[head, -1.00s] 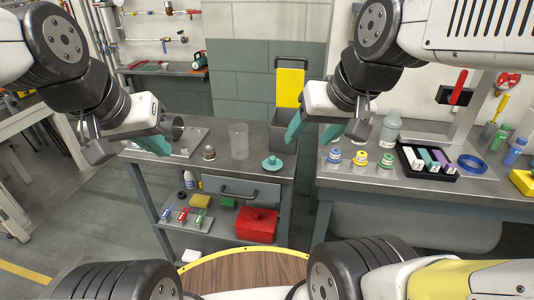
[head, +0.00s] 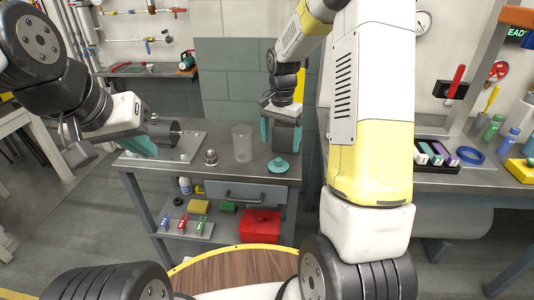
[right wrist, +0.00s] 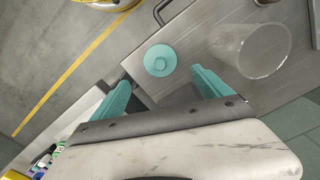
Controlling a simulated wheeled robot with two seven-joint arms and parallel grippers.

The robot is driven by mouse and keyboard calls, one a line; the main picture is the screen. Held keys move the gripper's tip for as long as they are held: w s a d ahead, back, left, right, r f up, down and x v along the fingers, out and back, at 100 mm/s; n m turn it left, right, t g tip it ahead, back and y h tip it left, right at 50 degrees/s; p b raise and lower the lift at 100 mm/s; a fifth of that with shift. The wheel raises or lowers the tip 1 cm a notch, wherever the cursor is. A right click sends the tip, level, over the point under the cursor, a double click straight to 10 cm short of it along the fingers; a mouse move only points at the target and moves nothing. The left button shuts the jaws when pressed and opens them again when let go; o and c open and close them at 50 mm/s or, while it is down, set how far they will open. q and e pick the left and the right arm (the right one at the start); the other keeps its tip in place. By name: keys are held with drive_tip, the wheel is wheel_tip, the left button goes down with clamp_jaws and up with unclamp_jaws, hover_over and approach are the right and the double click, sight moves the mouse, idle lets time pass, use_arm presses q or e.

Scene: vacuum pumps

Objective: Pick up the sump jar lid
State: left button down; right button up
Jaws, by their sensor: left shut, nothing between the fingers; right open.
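The sump jar lid is a teal disc with a small raised knob (head: 279,168), lying on the grey metal workbench near its front right corner. It also shows in the right wrist view (right wrist: 160,60), ahead of and between the fingertips, apart from them. My right gripper (head: 281,140) is open and empty, above the bench and pointing down near the lid. It also shows in the right wrist view (right wrist: 160,82). A clear jar (head: 242,144) stands upright to the left of the lid. My left gripper (head: 142,146) is shut and empty over the bench's left end.
A small metal fitting (head: 211,157) and a dark metal cylinder (head: 163,133) are on the bench further left. A grey bin (head: 288,138) stands behind the lid, partly hidden by my right gripper. The lower shelf holds a red box (head: 261,226). A second bench is at right.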

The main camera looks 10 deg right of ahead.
sight(279, 159)
drive_tip(key=f, duration=0.8)
drive_tip(key=shift+s+a, duration=0.1)
drive_tip(key=shift+a, duration=0.15)
